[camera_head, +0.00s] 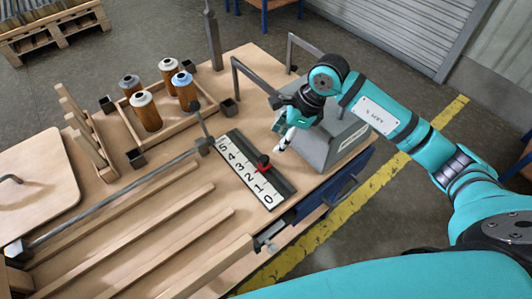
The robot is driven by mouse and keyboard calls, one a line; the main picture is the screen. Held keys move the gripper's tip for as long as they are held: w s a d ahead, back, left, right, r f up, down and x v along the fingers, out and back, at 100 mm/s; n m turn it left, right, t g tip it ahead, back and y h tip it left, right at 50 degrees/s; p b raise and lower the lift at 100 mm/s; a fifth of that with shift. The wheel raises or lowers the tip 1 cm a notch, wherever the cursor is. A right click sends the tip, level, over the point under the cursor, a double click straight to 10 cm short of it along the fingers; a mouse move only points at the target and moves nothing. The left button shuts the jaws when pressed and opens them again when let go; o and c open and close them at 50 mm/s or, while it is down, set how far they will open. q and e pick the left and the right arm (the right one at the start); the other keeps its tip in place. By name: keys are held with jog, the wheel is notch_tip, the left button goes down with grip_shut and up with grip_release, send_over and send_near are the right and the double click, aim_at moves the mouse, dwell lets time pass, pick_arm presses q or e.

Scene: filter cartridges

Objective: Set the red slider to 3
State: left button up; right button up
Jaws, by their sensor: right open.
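The red slider (263,167) sits on a dark rail beside a white number scale (245,172). The scale runs from 5 at the far end to 0 at the near end. The slider stands beside the stretch around 2 and 3; I cannot tell its exact reading. My right gripper (284,141) is above and to the right of the slider, apart from it, with its light fingertips pointing down toward the rail. It is open and seems empty. My left gripper is not in view.
A grey box (327,143) stands right of the rail, close to my right gripper. Several filter cartridges (147,113) stand in a wooden tray. Wooden strips (165,237) lie to the left.

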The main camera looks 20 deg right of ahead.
aim_at(265, 158)
jog(key=x, duration=0.5)
jog(key=shift+a+f+p, duration=0.25)
jog(key=shift+f+p, duration=0.05)
jog(key=shift+f, duration=0.05)
jog(key=x, duration=0.3)
jog(key=shift+w+f, duration=0.15)
jog(key=shift+f, duration=0.05)
jog(key=shift+a+f, duration=0.1)
jog(key=shift+f, duration=0.2)
jog(key=c, duration=1)
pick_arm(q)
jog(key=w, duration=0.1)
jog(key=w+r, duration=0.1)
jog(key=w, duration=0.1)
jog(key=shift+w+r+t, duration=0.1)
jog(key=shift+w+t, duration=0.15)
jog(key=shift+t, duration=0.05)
pick_arm(e)
grip_shut()
jog(key=shift+w, duration=0.1)
